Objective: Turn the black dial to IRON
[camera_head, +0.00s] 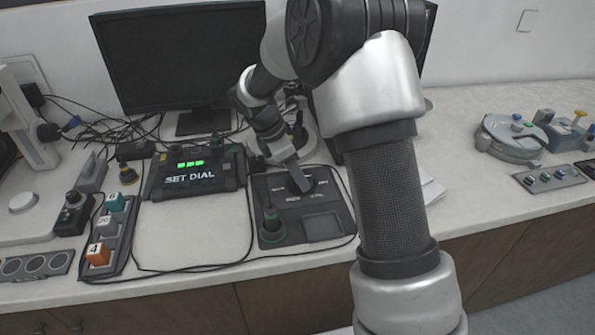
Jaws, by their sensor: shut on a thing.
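The black dial (306,187) is on a dark panel (275,182) on the bench, mostly covered by my gripper. My gripper (297,177) reaches down from behind the panel and is shut on the dial. Small white labels surround the dial, but they are too small to read, so I cannot tell which one it points at. A dark display box (195,171) left of the panel shows "SET DIAL" under green lit blocks.
A green-based post (271,220) stands on the panel's front left. A rack with numbered blocks (97,255) stands at left, and a monitor (183,60) behind. Cables run around the panel. My arm hides the area right of the panel.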

